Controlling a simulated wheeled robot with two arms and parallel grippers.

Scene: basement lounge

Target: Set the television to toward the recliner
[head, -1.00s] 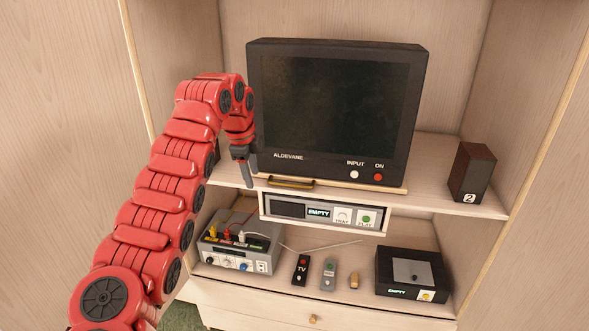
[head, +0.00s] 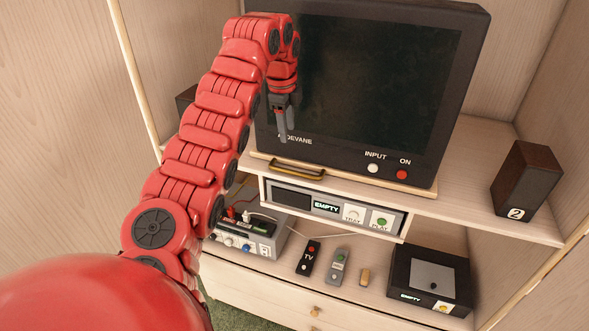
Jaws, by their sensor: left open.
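The television (head: 375,80) is a dark boxy set with a dark screen, marked ALDEVANE, with a white INPUT button and a red ON button. It stands on a thin wooden board (head: 345,182) on the upper shelf, with a brass handle (head: 297,170) at the board's front left. My left gripper (head: 283,135) points down in front of the television's lower left part, above the handle. It is open and holds nothing that I can see. Whether it touches the set, I cannot tell. My right gripper is not in view. No recliner shows.
Below the television is a player (head: 330,207) reading EMPTY. A speaker marked 2 (head: 527,180) stands right on the shelf. The lower shelf holds a grey box with cables (head: 245,238), remotes (head: 308,258) and a black box (head: 430,280). The cabinet walls flank both sides.

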